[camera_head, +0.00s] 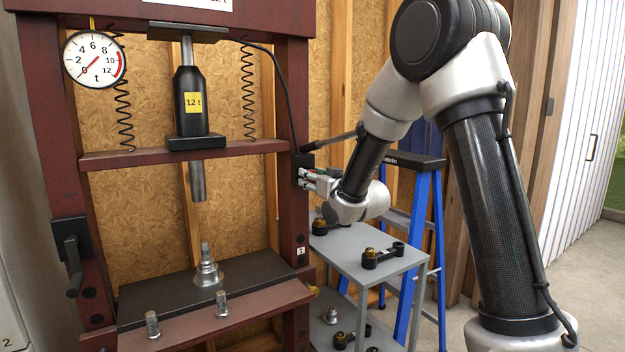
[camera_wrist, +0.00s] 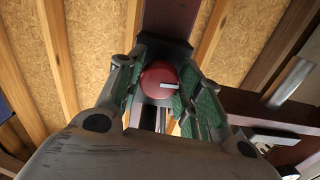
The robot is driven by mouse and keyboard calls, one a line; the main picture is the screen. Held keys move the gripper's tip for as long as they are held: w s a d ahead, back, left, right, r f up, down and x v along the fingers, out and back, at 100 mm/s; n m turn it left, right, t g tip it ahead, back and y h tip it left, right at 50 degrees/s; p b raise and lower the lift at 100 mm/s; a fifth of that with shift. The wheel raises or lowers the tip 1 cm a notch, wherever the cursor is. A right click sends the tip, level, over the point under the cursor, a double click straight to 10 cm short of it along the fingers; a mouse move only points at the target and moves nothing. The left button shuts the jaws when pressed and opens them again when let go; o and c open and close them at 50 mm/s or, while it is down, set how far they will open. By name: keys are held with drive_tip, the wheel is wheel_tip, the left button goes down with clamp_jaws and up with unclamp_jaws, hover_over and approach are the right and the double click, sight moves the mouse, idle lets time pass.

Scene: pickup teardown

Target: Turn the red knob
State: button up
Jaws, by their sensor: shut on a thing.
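The red knob (camera_wrist: 158,80) shows in the wrist view as a round red cap with a pale pointer mark at its right. My gripper (camera_wrist: 160,92) is around it, with its green-padded fingers shut on the knob's left and right sides. In the head view my gripper (camera_head: 308,178) reaches the right post of the press, at a dark box (camera_head: 302,163) on that post. The knob itself is mostly hidden there by the fingers.
The dark red press frame (camera_head: 185,160) carries a black 12 t jack (camera_head: 190,108) and a round gauge (camera_head: 94,59). A grey cart (camera_head: 345,243) with metal parts stands below my gripper. A blue ladder (camera_head: 418,250) stands behind the cart.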

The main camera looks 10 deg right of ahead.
drive_tip(key=shift+m, duration=9.3)
drive_tip(key=o, duration=1)
drive_tip(key=shift+o, duration=0.2)
drive_tip(key=shift+s+r, duration=0.1)
